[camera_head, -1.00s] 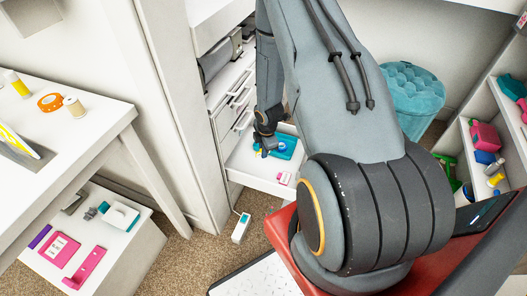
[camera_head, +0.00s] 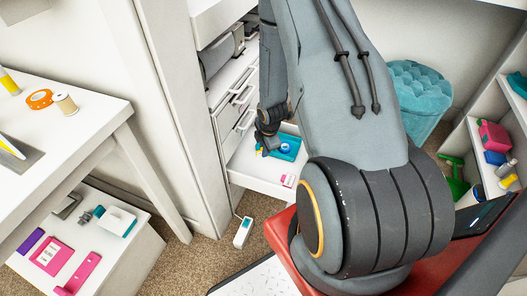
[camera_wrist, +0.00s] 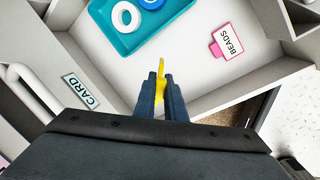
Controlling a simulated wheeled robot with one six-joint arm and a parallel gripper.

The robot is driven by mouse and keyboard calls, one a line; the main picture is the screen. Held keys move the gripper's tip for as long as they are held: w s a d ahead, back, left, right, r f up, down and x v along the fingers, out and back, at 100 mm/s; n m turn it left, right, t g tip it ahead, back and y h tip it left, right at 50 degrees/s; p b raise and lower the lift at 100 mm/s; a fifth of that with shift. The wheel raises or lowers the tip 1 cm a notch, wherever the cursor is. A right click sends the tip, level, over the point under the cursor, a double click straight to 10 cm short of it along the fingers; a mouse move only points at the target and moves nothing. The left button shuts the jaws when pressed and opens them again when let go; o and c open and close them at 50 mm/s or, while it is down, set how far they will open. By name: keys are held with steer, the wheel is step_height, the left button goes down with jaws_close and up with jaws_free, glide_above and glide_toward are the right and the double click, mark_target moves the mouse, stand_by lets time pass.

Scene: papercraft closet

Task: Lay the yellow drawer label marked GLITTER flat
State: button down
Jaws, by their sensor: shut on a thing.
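My gripper (camera_wrist: 161,88) is shut on a thin yellow piece (camera_wrist: 160,77), which pokes out between the fingertips in the wrist view. It looks like the yellow label, seen nearly edge-on; the word GLITTER cannot be read. In the head view my gripper (camera_head: 267,147) is over the open white drawer (camera_head: 250,173), partly hidden by my arm. A pink label marked BEADS (camera_wrist: 228,41) lies in the drawer, right of my gripper in the wrist view.
A teal tray (camera_wrist: 175,22) in the drawer holds a white ring (camera_wrist: 117,15) and a blue ring. A CARD label (camera_wrist: 81,89) is at left in the wrist view. Bare drawer floor lies between tray and BEADS label. A white table (camera_head: 80,130) stands at left, a teal pouf (camera_head: 412,100) at right.

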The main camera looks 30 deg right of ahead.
steer(key=shift+s+f+b, duration=0.1)
steer(key=shift+f+b, duration=0.05)
steer(key=shift+b, duration=0.9)
steer(key=shift+s+f+t+b, duration=0.15)
steer(key=shift+t+b, duration=0.25)
steer(key=shift+t, duration=0.2)
steer(key=c, duration=1.7)
jaws_free()
steer(key=shift+c, duration=0.2)
steer(key=p+v, duration=0.1)
steer(key=v, duration=0.7)
